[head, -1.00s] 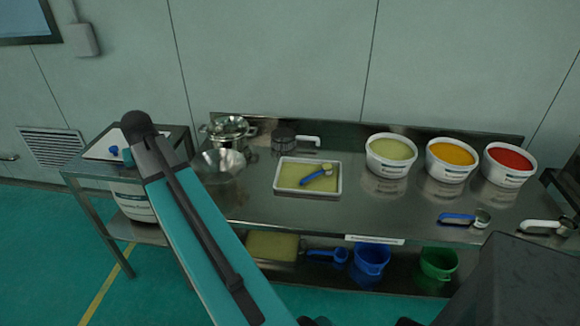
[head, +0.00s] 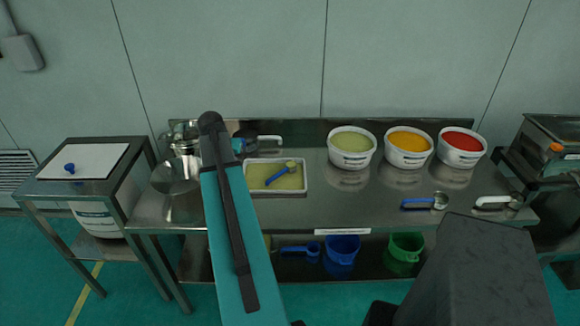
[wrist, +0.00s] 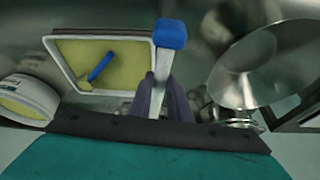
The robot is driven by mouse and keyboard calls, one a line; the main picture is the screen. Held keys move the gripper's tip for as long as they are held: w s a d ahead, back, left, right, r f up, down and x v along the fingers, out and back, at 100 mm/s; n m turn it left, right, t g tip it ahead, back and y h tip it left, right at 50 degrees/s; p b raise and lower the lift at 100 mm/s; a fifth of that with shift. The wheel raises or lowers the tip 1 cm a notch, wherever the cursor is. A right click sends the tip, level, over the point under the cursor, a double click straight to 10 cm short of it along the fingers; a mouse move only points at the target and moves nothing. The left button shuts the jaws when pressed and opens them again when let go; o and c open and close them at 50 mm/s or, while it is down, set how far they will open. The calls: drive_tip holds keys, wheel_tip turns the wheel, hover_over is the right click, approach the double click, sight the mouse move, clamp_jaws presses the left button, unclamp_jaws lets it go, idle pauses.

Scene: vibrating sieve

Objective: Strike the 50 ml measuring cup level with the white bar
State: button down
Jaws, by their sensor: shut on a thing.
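A measuring cup with a blue handle (head: 279,177) lies in a white tray (head: 307,176) of yellow-green powder. Powder of the same colour fills its bowl; I cannot read its size. The cup (wrist: 101,66) and tray (wrist: 153,47) also show left of my gripper in the wrist view. My gripper (wrist: 160,95) is shut on a white bar (wrist: 157,82) with a blue end block (wrist: 170,34). The bar is apart from the cup, to its right in the wrist view. In the head view my arm hides most of the gripper; a bit of blue shows beside it.
Tubs of green (head: 352,148), orange (head: 408,148) and red (head: 461,148) contents stand along the back. A metal bowl (head: 176,176) is at the left. A lidded bin stands in the side stand (head: 45,190).

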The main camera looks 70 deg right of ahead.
sight(275, 176)
drive_tip(key=s+d+f+m+g, duration=0.1)
drive_tip(key=s+d+f+m, duration=0.1)
drive_tip(key=s+d, duration=0.3)
drive_tip(key=s+d+f+m+g, duration=0.1)
drive_tip(key=s+d, duration=0.5)
drive_tip(key=s, duration=0.8)
drive_tip(key=shift+s+f+m+p, duration=0.15)
drive_tip(key=shift+f+m+p, duration=0.4)
drive_tip(key=shift+m, duration=0.35)
drive_tip(key=shift+f, duration=0.25)
drive_tip(key=shift+w+f+b, duration=0.2)
drive_tip(key=shift+f+b, duration=0.75)
drive_tip(key=shift+f, duration=0.65)
drive_tip(key=shift+w+d+p, duration=0.1)
drive_tip(key=shift+w+d, duration=0.1)
drive_tip(key=shift+w, duration=0.9)
drive_tip(key=shift+w+d+p, duration=0.1)
drive_tip(key=shift+w+d, duration=0.1)
drive_tip(key=shift+w, duration=0.95)
drive_tip(key=shift+w+d+p, duration=0.1)
drive_tip(key=shift+w+d, duration=0.1)
drive_tip(key=shift+w, duration=0.9)
drive_tip(key=shift+s+a+r+p, duration=0.1)
drive_tip(key=shift+s+r+p, duration=0.2)
drive_tip(key=shift+r, duration=0.55)
drive_tip(key=shift+s+r+p, duration=0.2)
drive_tip(key=shift+r+p, duration=0.1)
drive_tip(key=shift+r, duration=0.55)
drive_tip(key=shift+r, duration=0.15)
